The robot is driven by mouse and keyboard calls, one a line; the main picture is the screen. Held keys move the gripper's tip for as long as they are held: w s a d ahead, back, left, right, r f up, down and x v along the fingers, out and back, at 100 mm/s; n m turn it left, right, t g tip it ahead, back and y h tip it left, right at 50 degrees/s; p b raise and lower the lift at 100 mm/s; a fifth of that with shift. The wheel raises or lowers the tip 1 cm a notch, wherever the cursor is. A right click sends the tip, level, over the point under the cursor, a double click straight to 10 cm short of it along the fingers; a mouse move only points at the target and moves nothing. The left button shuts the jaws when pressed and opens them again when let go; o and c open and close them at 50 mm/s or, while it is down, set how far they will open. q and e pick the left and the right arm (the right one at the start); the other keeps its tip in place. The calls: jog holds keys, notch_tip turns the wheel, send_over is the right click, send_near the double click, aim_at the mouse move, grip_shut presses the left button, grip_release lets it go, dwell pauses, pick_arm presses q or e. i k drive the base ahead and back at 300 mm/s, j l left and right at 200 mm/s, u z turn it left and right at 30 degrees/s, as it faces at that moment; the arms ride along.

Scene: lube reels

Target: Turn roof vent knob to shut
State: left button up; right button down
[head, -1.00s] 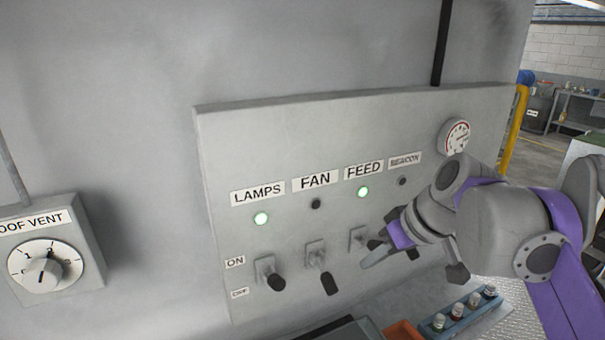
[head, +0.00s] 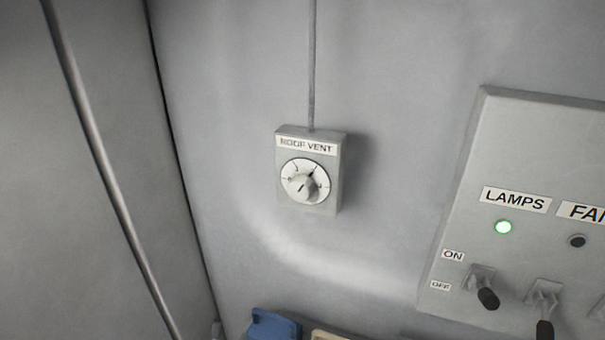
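The roof vent knob (head: 304,186) is a small grey knob on a round white dial. It sits on a grey box labelled ROOF VENT (head: 335,180), fixed to the wall in the middle of the head view. The knob's pointer appears slanted toward the upper right; the dial's small markings are too blurred to read. Neither of my grippers shows in the head view, and nothing touches the knob.
A conduit (head: 312,70) rises from the vent box. Blue (head: 275,325) and beige objects show at the bottom edge. The wall around the box is clear.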

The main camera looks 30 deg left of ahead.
aim_at(301, 187)
jog(key=u, duration=1.15)
